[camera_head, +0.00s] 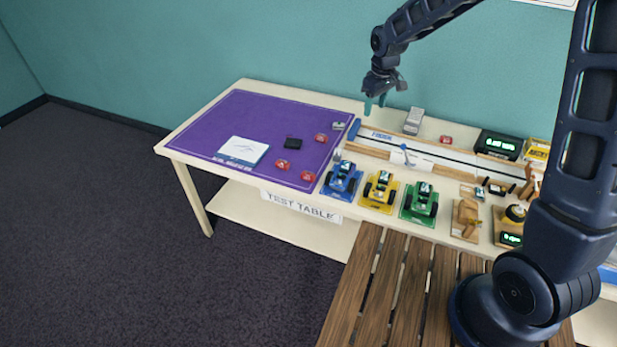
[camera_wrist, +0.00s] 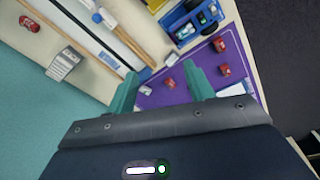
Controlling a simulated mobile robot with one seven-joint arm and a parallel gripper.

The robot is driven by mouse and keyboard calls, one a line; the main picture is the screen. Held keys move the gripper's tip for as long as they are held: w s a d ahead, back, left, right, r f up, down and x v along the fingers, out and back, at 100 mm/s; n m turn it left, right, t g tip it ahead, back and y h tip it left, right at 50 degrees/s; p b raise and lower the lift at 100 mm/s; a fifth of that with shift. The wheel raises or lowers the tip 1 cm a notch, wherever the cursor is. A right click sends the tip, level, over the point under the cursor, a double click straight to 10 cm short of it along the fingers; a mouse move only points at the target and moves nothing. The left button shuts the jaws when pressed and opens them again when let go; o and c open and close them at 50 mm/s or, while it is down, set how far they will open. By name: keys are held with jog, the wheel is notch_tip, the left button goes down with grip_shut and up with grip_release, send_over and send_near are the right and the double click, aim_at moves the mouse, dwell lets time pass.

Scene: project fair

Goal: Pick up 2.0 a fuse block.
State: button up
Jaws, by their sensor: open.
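Three small red blocks with pale markings lie on the purple mat: one near its upper right (camera_head: 320,137), one near the middle (camera_head: 282,163) and one near the front edge (camera_head: 307,176). A fourth red block (camera_head: 445,140) sits at the back of the table, right of the grey device. Their ratings are too small to read, so I cannot tell which is the 2.0 A fuse block. The wrist view shows red blocks on the mat (camera_wrist: 169,83) (camera_wrist: 219,44) (camera_wrist: 224,70) and one apart (camera_wrist: 29,23). My gripper (camera_head: 375,103) is open and empty, above the table's back edge; its fingers also show in the wrist view (camera_wrist: 163,72).
The purple mat (camera_head: 235,115) also holds a white pad (camera_head: 243,151) and a black box (camera_head: 292,143). A long track (camera_head: 440,151) and a grey device (camera_head: 413,121) lie right. Blue (camera_head: 341,179), yellow (camera_head: 380,190) and green (camera_head: 420,202) toy cars line the front.

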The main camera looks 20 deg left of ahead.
jog(key=s+a+f+n, duration=0.2)
jog(key=s+a+f, duration=0.1)
jog(key=a+f, duration=0.55)
jog(key=n+g, duration=0.1)
jog(key=n, duration=0.2)
send_over(307, 174)
jog(key=shift+h, duration=0.3)
notch_tip(307, 174, down, 15)
jog(key=shift+s+d+r, duration=0.1)
jog(key=shift+r, duration=0.1)
jog(key=shift+f, duration=2.85)
jog(key=shift+c, duration=0.4)
jog(key=c, duration=1)
